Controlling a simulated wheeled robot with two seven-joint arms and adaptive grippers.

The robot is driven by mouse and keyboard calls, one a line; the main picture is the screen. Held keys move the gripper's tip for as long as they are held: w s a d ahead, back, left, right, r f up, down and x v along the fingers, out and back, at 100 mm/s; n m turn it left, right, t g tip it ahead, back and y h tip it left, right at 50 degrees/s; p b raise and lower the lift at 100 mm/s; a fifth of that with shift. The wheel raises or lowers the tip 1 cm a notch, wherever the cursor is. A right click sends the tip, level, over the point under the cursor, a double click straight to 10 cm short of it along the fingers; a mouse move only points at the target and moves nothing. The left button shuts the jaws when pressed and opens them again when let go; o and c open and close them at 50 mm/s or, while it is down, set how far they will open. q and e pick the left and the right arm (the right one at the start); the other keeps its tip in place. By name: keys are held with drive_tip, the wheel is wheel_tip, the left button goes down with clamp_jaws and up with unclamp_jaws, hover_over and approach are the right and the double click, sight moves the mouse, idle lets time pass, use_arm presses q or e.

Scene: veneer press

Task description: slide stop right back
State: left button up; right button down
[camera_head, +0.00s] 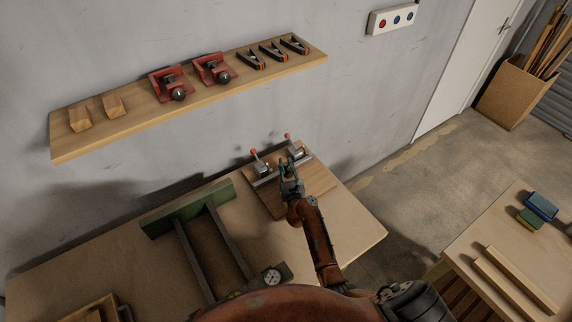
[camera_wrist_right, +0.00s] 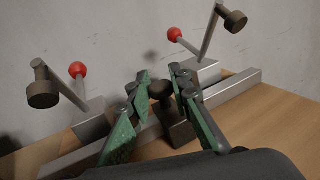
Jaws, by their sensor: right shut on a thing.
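A metal rail (camera_head: 268,178) lies on a wooden board (camera_head: 262,202) at the back right of the bench; it also shows in the wrist view (camera_wrist_right: 232,89). A dark stop (camera_wrist_right: 178,131) with a round knob (camera_wrist_right: 160,89) sits at the rail, between two toggle clamps with red knobs (camera_wrist_right: 79,69). My right gripper (camera_wrist_right: 160,100) has its green-padded fingers on either side of the knob and is shut on the stop. In the head view my right gripper (camera_head: 290,167) covers most of the stop. My left gripper is not in view.
A press frame (camera_head: 187,208) with a dial gauge (camera_head: 272,278) stands left of the board. A second table (camera_head: 468,236) at right carries strips and coloured blocks.

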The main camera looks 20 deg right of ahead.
drive_tip(key=shift+d, duration=0.1)
drive_tip(key=d, duration=0.4)
drive_tip(key=shift+w+d, duration=0.2)
drive_tip(key=shift+w, duration=0.15)
drive_tip(key=shift+a, duration=0.15)
drive_tip(key=c, duration=1.8)
unclamp_jaws()
drive_tip(key=v, duration=1.2)
drive_tip(key=shift+s, duration=0.1)
